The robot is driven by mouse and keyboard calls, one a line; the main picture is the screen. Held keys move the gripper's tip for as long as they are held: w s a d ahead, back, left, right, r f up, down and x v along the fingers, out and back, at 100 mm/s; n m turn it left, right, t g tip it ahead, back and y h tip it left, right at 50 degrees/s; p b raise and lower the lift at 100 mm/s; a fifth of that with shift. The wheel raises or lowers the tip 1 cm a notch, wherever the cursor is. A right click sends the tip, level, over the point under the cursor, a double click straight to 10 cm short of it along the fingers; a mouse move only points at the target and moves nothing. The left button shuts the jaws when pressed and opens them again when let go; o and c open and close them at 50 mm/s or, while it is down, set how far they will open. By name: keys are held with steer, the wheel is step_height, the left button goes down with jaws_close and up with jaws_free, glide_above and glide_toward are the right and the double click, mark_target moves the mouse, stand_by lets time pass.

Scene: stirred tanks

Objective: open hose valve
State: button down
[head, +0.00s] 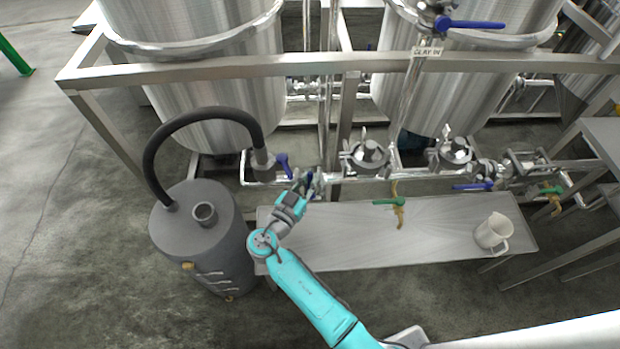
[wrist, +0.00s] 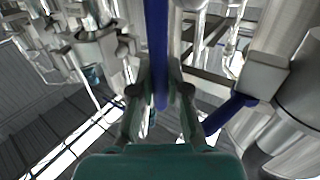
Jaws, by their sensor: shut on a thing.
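My gripper (head: 304,186) is at the pipework in front of the left tank. In the wrist view its fingers (wrist: 161,92) are closed around a long blue valve handle (wrist: 157,45), which runs up between them. In the head view my gripper mostly hides this handle. A second blue valve handle (head: 284,165) stands just left of my gripper, beside the pipe end with the black hose (head: 190,118). It also shows to the right of the fingers in the wrist view (wrist: 229,113), apart from them. I cannot tell how far either valve is turned.
A dark grey drum (head: 217,245) stands left of my arm with the hose in its top. A low metal bench (head: 345,235) lies beneath the pipes, with a white jug (head: 492,233) at its right. A green-handled valve (head: 388,201) hangs over the bench. A steel rail (head: 250,69) crosses before the tanks.

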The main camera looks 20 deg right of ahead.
steer(key=shift+d, duration=0.1)
steer(key=shift+d+m+y, duration=0.6)
steer(key=shift+d+m, duration=0.15)
steer(key=shift+m, duration=0.05)
steer(key=m+g+y, duration=0.1)
steer(key=m+y, duration=0.6)
glide_toward(341, 181)
steer(key=x, duration=0.5)
steer(key=shift+a, duration=0.1)
steer(key=shift+s+f+m+y, duration=0.1)
steer(key=shift+f+m+y, duration=0.9)
steer(key=shift+f, duration=0.35)
steer(key=c, duration=1.1)
jaws_free()
steer(key=shift+c, duration=0.2)
